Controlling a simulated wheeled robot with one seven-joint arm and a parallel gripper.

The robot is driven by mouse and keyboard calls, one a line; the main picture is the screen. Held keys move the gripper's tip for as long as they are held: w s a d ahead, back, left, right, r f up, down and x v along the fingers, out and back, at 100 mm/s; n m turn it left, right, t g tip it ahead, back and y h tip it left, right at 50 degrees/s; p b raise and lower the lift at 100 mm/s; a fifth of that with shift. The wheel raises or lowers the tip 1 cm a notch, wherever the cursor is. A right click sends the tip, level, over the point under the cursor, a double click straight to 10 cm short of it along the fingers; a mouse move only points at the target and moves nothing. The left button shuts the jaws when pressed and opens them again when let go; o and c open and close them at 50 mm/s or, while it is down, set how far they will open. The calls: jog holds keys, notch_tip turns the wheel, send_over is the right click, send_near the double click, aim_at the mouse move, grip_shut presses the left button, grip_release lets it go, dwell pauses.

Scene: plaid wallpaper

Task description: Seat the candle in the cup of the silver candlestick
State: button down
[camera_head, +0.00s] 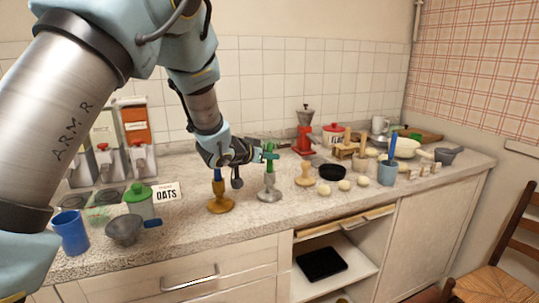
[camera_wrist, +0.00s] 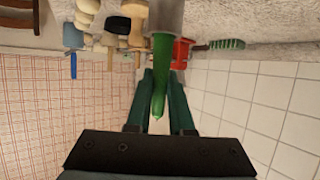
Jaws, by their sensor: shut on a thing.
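The silver candlestick (camera_head: 270,187) stands upright on the counter near the middle of the head view. Its grey body (camera_wrist: 167,17) shows at the top of the wrist view. The green candle (camera_wrist: 160,82) lies between the dark green fingers of my gripper (camera_wrist: 161,72), which is shut on it. In the head view my gripper (camera_head: 268,153) is right above the candlestick, with the candle (camera_head: 270,165) upright over the cup. The candle's lower end meets the cup's outline in both views; I cannot tell how deep it sits. My fingers hide part of the candle.
A gold candlestick (camera_head: 221,203) with a blue candle stands close on the left.

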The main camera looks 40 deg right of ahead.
jog(key=shift+f, duration=0.1)
jog(key=c, duration=0.8)
grip_release()
jog(key=shift+r, duration=0.25)
jog(key=b+v, duration=0.2)
jog(key=v, duration=1)
jog(key=shift+b, duration=0.4)
jog(key=shift+a+f, duration=0.1)
